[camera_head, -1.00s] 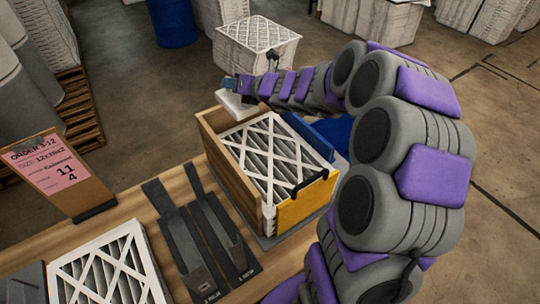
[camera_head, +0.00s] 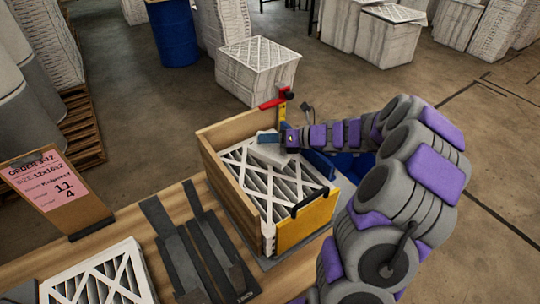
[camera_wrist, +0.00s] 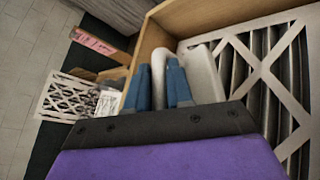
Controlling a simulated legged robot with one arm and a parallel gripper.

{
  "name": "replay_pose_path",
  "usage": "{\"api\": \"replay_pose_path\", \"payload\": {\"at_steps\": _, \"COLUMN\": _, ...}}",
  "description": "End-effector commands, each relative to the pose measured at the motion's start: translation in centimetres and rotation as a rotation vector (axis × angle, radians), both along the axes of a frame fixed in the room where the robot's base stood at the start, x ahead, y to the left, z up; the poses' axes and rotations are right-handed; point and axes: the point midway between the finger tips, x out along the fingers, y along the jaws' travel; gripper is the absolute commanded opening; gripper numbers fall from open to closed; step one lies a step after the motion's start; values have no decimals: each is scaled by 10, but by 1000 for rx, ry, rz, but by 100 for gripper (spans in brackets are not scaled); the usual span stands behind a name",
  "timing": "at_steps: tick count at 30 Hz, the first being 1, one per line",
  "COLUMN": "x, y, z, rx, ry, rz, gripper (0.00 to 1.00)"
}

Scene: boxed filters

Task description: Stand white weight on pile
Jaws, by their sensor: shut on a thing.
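The white weight (camera_head: 272,153) is a pale block with rounded edges, held in my gripper (camera_head: 267,138). The wrist view also shows the white weight (camera_wrist: 203,72) between and beside the blue fingers of my gripper (camera_wrist: 160,75). The pile of filters (camera_head: 265,185) has white lattice faces and sits in a box with wooden walls and a yellow front panel. The weight is over the far part of the pile, inside the box walls. I cannot tell whether it touches the top filter. The pile also fills the right of the wrist view (camera_wrist: 262,75).
The wooden box wall (camera_head: 228,192) rises on the left, the yellow panel (camera_head: 306,220) in front. A red and yellow tool (camera_head: 281,103) stands behind the box. Dark straps (camera_head: 195,245), another filter (camera_head: 100,275) and an order sign (camera_head: 52,190) are on the table at left.

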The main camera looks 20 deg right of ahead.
Motion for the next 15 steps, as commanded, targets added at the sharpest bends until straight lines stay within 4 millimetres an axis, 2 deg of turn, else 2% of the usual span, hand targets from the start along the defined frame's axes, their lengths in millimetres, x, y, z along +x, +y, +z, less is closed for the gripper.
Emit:
{"api": "replay_pose_path", "payload": {"at_steps": 3, "x": 1, "y": 0, "z": -22, "rx": 5, "ry": 2, "rz": -2, "gripper": 0}}
{"api": "replay_pose_path", "payload": {"at_steps": 6, "x": 1, "y": 0, "z": -35, "rx": 5, "ry": 0, "rz": -3, "gripper": 0}}
{"api": "replay_pose_path", "payload": {"at_steps": 15, "x": 1, "y": -1, "z": -52, "rx": 4, "ry": -3, "rz": -2, "gripper": 0}}
